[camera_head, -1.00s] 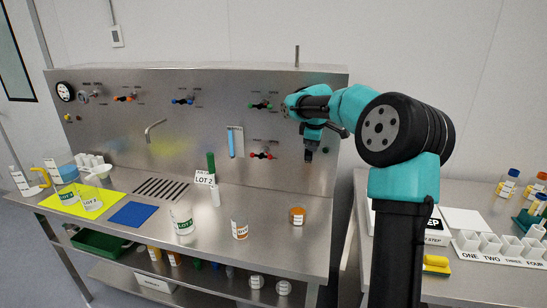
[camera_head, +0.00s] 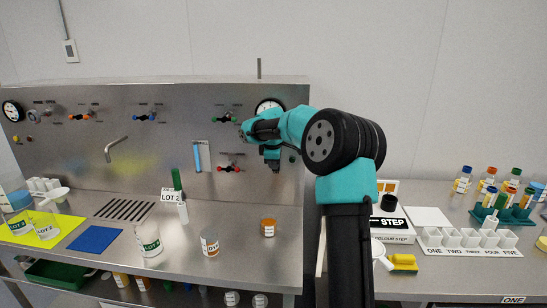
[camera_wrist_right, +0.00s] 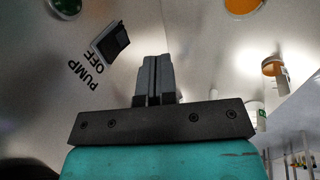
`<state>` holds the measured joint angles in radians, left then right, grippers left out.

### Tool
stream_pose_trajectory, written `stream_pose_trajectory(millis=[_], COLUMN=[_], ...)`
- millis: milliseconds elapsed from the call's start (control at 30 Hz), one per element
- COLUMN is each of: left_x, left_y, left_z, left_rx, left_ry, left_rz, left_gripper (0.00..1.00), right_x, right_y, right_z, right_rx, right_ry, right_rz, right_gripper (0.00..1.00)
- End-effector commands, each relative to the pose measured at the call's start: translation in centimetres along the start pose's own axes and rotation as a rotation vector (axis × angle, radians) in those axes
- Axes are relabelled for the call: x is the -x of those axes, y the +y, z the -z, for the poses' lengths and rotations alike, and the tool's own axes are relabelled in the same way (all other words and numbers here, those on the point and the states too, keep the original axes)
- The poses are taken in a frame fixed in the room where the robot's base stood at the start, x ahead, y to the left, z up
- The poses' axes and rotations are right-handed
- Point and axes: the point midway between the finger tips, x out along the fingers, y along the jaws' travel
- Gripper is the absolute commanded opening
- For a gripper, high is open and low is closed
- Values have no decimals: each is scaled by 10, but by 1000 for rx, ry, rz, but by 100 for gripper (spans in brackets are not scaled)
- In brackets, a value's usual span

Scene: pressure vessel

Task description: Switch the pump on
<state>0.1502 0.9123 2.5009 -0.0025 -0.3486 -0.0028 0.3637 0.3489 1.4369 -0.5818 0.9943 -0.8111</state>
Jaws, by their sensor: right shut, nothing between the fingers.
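The pump switch (camera_wrist_right: 112,42) is a small black rocker in the right wrist view, on a pale metal surface beside the printed words PUMP and OFF. My right gripper (camera_wrist_right: 154,62) is shut and empty, its fingertips to the right of the switch in that view and apart from it in the picture. In the head view my right gripper (camera_head: 275,167) hangs in front of the right end of the steel panel (camera_head: 90,160), right of the red valve. I cannot make out the switch in the head view. My left gripper is not in view.
Red (camera_head: 229,169) and green (camera_head: 226,119) valves and a gauge (camera_head: 268,103) sit close to my right arm. The side table (camera_head: 450,280) at right holds racks and a STEP box (camera_head: 393,229).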

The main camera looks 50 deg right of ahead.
Motion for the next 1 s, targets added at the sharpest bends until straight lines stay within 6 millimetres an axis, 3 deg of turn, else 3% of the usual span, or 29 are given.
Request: stream_pose_trajectory(millis=[300, 633, 1000], left_x=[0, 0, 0], left_y=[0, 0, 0], left_z=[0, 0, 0], left_rx=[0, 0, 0], left_ry=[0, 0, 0], left_rz=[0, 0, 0], left_gripper=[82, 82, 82], right_x=[-49, -62, -64], right_y=[0, 30, 36], right_z=[0, 0, 0], right_rx=[1, 0, 0], right_ry=[-2, -1, 0], right_rz=[1, -1, -1], right_gripper=[0, 0, 0])
